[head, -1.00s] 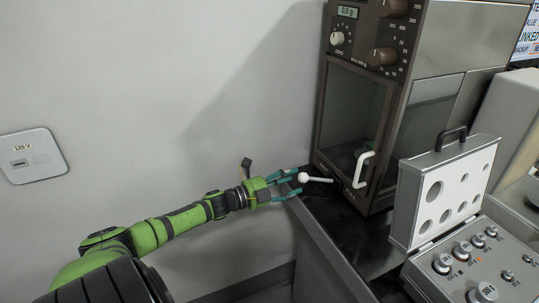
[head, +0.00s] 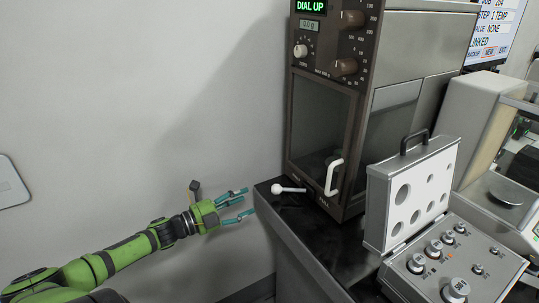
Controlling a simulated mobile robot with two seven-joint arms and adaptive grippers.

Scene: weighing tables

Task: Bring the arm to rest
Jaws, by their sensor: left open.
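My left arm comes in from the lower left in green and black. Its left gripper (head: 243,203) has teal fingers that are apart, with nothing between them. It hangs in front of the wall, just left of the dark table's corner. The white ball-ended lever (head: 275,188) of the balance is to the right of the fingertips, with a gap between them. The brown balance cabinet (head: 322,118) stands on the table, its glass front closed with a white handle (head: 333,177). My right gripper is not in view.
The dark table (head: 318,235) has its left edge close to my gripper. An open weight case (head: 455,265) with several weights stands at the right. Behind it are another balance (head: 505,190) and a screen (head: 495,30). The wall area at left is free.

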